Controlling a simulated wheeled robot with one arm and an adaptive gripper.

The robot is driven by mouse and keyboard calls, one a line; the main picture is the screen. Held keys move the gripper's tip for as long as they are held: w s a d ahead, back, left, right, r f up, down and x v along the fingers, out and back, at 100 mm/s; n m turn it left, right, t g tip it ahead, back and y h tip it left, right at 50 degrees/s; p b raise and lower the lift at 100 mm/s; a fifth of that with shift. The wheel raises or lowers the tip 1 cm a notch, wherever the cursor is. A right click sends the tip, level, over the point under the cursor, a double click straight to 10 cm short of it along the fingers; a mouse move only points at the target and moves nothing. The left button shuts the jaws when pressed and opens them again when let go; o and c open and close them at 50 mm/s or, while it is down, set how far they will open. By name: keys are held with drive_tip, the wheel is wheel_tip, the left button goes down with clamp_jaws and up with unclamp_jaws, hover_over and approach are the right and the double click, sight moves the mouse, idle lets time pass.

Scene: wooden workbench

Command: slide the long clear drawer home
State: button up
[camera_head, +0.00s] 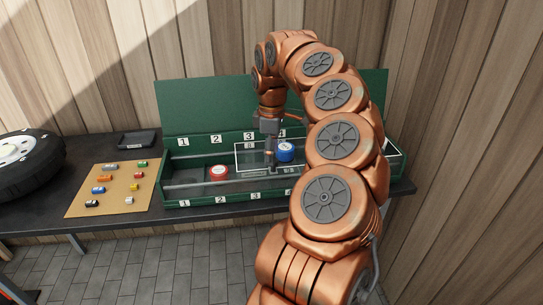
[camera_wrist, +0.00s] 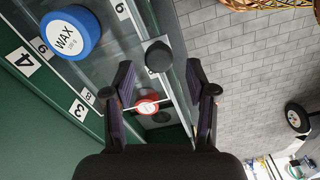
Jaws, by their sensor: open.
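The long clear drawer (camera_head: 236,157) shows as a white-edged see-through panel in the green case (camera_head: 230,196), its left edge near mark 3 and its right part beyond my arm. In the wrist view its white edge (camera_wrist: 175,80) runs down the middle. A dark round knob (camera_wrist: 158,57) stands by this edge, between my fingertips in the picture; I cannot tell whether they touch it. My gripper (camera_head: 270,163) is open and points down over the drawer's front; its fingers (camera_wrist: 160,72) also show in the wrist view. My arm hides part of the case.
A blue WAX tin (camera_head: 285,152) is right of my gripper; a red tin (camera_head: 218,173) is left of the drawer's left edge. Left of the case lie a tan board (camera_head: 115,190) with several small coloured pieces, a dark tray (camera_head: 137,139) and a wheel (camera_head: 22,160).

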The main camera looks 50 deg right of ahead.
drive_tip(key=shift+f, duration=0.85)
clamp_jaws()
